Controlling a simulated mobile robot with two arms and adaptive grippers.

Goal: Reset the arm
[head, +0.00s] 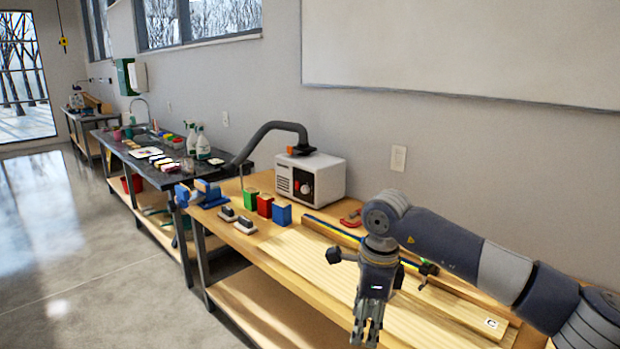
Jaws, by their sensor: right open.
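My right arm comes in from the right side of the head view. Its forearm reaches over the wooden workbench (262,236), and its wrist bends downward. My right gripper (366,338) points down in front of the light wooden boards (330,262) on the bench. Its fingers are open, and I see nothing between them. The fingertips are close to the bottom edge of the picture. My left gripper does not show.
A white box-shaped machine (327,178) stands at the wall. Green (251,199), red (265,205) and blue (282,213) containers stand before it. A blue vise (207,194) sits at the bench's left end. Open floor (60,270) lies at left.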

